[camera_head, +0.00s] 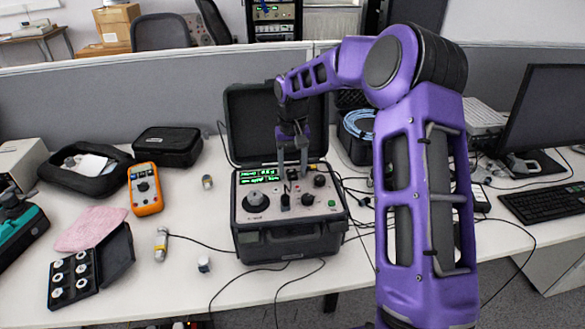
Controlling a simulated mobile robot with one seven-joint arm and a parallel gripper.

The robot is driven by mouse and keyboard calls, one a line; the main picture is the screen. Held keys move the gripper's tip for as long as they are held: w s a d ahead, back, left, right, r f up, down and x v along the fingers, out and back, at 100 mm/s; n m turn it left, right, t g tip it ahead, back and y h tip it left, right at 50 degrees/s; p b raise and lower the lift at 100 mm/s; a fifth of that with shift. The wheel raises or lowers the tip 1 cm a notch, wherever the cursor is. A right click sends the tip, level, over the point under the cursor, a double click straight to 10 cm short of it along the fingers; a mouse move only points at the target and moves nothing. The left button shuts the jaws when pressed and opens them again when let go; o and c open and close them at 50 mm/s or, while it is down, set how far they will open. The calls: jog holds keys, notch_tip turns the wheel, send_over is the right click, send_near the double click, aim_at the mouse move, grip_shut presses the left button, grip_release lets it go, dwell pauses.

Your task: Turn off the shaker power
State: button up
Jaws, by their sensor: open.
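The shaker unit (290,246) is a dark case with its lid (251,122) standing open, in the middle of the white desk. Its grey top panel carries a lit green display (260,176), a large knob (255,201) at the left and smaller black knobs at the right. The power switch cannot be made out at this size. My gripper (291,176) points down over the back middle of the panel, its fingers apart with nothing visible between them. Whether the fingertips touch the panel cannot be told. My purple arm reaches in from the right.
An orange multimeter (145,189), a pink cloth (90,228) and a black box of small parts (73,279) lie at the left. Small metal cylinders and loose cables lie around the case. A keyboard (545,203) and monitor (550,112) stand at the right. A grey partition (100,92) runs behind.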

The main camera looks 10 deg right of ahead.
grip_shut()
jog(key=p, duration=0.1)
jog(key=g+p, duration=0.1)
jog(key=p, duration=0.1)
jog(key=shift+w+r, duration=0.2)
jog(key=shift+r, duration=0.2)
jog(key=shift+g+p, duration=0.3)
jog(key=shift+p, duration=0.45)
jog(key=shift+w+f+g, duration=0.2)
jog(key=shift+f+g, duration=0.1)
jog(key=shift+g, duration=0.3)
